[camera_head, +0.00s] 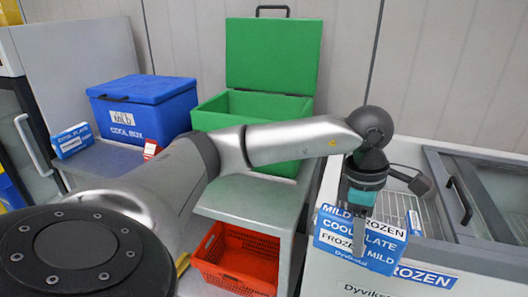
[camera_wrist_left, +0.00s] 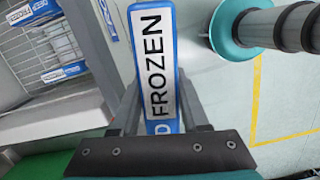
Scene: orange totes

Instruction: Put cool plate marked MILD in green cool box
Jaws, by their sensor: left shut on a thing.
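My left gripper (camera_head: 359,240) is shut on a blue and white cool plate (camera_head: 330,232) and holds it upright at the front edge of the freezer. Labels on the plate read MILD, FROZEN and COOL PLATE. In the left wrist view the plate (camera_wrist_left: 153,45) stands between the fingers, with FROZEN on its narrow side. The green cool box (camera_head: 215,117) stands on the grey counter, its lid (camera_head: 272,55) raised. My left arm passes in front of the box and hides part of it; its inside floor is hidden. My right gripper is not in view.
A closed blue cool box (camera_head: 150,120) labelled MILD stands left of the green one. Another cool plate (camera_head: 72,140) and a small red item (camera_head: 152,148) are on the counter. An orange tote (camera_head: 235,275) is below. The freezer (camera_head: 440,150) is partly open, with wire baskets.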

